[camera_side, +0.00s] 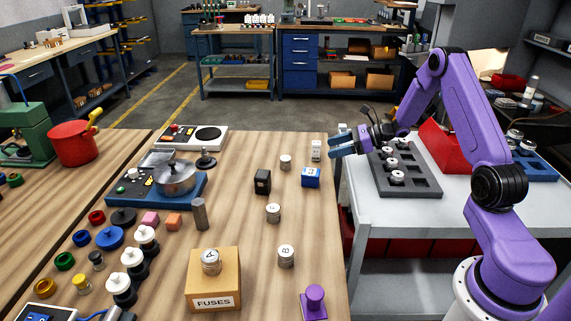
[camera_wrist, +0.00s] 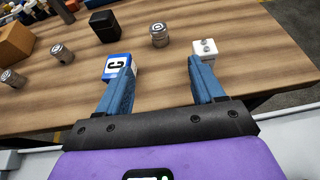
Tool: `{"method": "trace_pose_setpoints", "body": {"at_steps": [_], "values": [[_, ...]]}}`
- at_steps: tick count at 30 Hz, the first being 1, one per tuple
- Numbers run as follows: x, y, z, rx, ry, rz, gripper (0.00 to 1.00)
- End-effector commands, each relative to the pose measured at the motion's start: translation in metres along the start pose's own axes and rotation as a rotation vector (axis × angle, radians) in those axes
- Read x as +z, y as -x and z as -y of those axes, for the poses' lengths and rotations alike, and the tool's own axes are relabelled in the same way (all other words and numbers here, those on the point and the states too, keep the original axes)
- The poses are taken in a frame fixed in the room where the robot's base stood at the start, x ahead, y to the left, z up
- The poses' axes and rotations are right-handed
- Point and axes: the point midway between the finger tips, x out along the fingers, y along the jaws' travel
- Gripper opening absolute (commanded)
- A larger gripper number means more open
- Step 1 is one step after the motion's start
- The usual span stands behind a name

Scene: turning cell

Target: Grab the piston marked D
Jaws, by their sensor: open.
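The piston marked D (camera_wrist: 159,36) is a small grey metal cylinder standing upright on the wooden bench. Its top letter looks like D in the wrist view, and it stands near the far part of the bench in the side view (camera_side: 285,162). My gripper (camera_side: 336,141) is open and empty above the bench's right edge. In the wrist view the piston lies ahead of my gripper (camera_wrist: 158,72), roughly in line with the gap between the blue fingers and apart from them.
A black block (camera_side: 263,182) stands close to the D piston. Other pistons include B (camera_side: 286,256) and A (camera_side: 211,262), on the FUSES box (camera_side: 214,285).

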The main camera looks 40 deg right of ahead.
Motion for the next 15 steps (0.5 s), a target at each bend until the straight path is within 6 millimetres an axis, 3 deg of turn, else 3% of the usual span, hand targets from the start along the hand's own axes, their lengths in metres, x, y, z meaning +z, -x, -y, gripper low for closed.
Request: {"method": "trace_pose_setpoints", "body": {"at_steps": [9, 15], "values": [[0.000, -0.062, -0.002, 0.006, 0.003, -0.003, 0.68], [0.000, -0.091, -0.002, 0.006, 0.003, -0.003, 0.68]]}}
